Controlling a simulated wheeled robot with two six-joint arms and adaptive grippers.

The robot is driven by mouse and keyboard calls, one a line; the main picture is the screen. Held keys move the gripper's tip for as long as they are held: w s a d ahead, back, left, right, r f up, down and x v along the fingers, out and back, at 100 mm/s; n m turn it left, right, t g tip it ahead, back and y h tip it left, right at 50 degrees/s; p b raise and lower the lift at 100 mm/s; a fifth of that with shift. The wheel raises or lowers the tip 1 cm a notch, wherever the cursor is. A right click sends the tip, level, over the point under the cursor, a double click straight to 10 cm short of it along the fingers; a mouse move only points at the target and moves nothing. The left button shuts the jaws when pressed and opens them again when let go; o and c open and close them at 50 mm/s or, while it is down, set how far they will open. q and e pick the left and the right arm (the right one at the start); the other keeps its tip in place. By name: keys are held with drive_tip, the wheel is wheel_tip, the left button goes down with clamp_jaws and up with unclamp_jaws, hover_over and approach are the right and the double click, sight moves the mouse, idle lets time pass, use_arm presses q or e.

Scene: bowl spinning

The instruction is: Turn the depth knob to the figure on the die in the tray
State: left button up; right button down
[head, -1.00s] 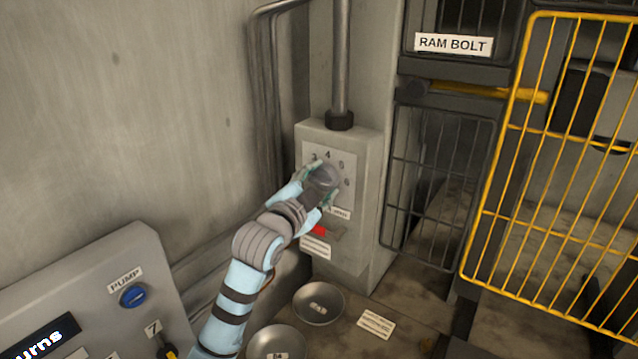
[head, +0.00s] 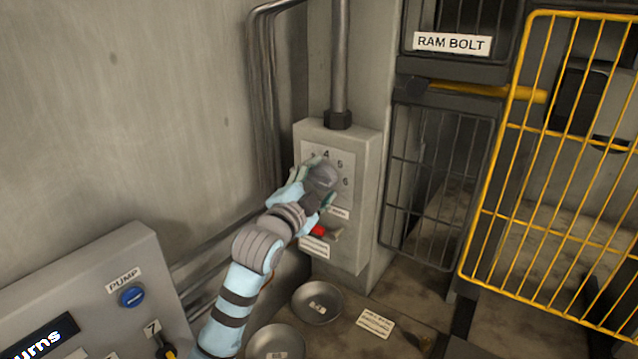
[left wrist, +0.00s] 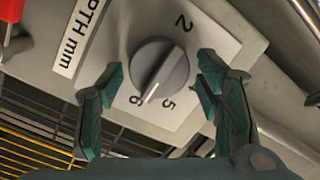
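The depth knob (left wrist: 160,70) is a round grey knob on a white numbered plate in the left wrist view. Its white pointer line lies between the 5 and the 6. My left gripper (left wrist: 160,78) is open, with one teal finger on each side of the knob and a gap showing at both sides. In the head view my left gripper (head: 318,183) covers the knob on the grey wall box (head: 352,228). Two round metal dishes (head: 335,290) stand below the box, each with a small pale item inside. I cannot read a die figure. My right gripper is not in view.
A red lever (head: 318,230) sits on the box just below my left gripper. A yellow barred gate (head: 470,245) stands at the right. A grey panel with a blue PUMP knob (head: 132,296) is at the lower left. A metal pipe (head: 339,60) rises above the box.

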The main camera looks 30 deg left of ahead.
use_arm(q)
drive_tip(key=shift+w+a+f, duration=0.1)
drive_tip(key=s, duration=1.2)
drive_tip(key=shift+d, duration=0.2)
drive_tip(key=shift+w, duration=0.1)
